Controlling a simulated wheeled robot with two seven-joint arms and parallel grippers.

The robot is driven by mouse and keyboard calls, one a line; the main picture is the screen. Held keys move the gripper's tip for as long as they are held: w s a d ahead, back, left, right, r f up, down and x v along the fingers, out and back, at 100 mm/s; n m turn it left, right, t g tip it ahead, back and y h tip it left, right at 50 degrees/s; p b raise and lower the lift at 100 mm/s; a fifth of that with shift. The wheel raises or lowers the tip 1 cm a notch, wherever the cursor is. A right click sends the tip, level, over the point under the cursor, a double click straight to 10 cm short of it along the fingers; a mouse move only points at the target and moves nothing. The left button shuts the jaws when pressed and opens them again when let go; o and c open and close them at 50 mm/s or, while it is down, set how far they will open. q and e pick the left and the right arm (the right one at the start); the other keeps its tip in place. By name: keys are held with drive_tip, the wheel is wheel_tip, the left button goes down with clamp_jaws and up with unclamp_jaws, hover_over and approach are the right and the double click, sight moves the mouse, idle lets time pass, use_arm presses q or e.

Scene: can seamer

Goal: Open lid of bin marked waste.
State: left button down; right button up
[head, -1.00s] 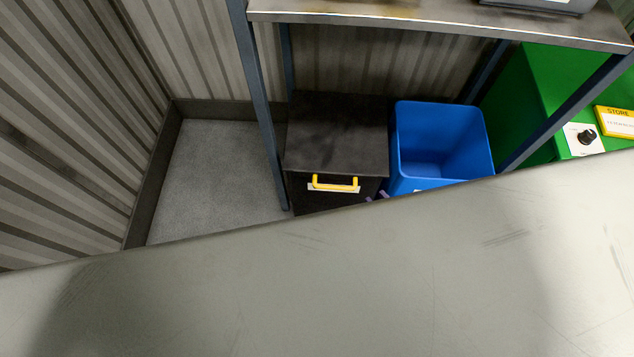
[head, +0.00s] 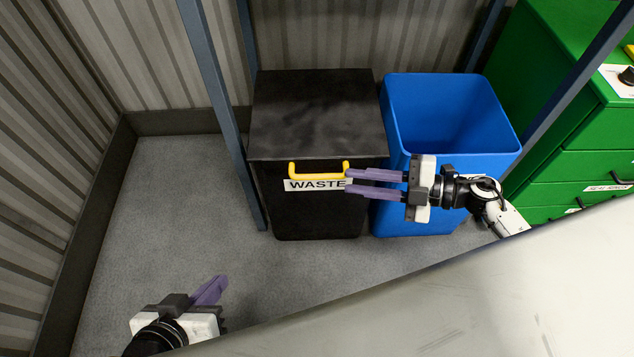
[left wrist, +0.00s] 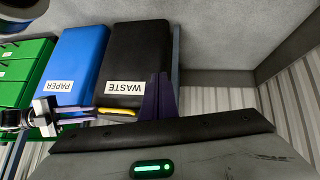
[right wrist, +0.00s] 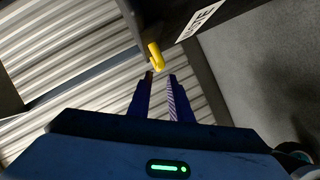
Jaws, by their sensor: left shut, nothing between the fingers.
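The black bin marked WASTE (head: 305,210) stands on the floor with its flat lid (head: 318,115) closed. A yellow handle (head: 318,175) sits at the lid's front edge, above the white label. My right gripper (head: 347,182) is open and comes in from the right, its fingertips close to the handle's right end. In the right wrist view the yellow handle (right wrist: 156,57) lies just past the tips, not clearly between them. My left gripper (head: 222,284) is shut and empty, low and left in front of the bin. The waste bin also shows in the left wrist view (left wrist: 135,60).
An open blue bin (head: 450,115), labelled PAPER in the left wrist view, stands right of the waste bin. Green drawers (head: 580,150) are further right. A blue-grey post (head: 225,110) rises left of the bin. A grey surface (head: 480,300) fills the lower right.

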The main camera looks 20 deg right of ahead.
sight(324, 177)
drive_tip(key=b+x, duration=0.2)
drive_tip(key=x, duration=0.7)
drive_tip(key=shift+w+a, duration=0.2)
drive_tip(key=shift+a, duration=0.1)
clamp_jaws()
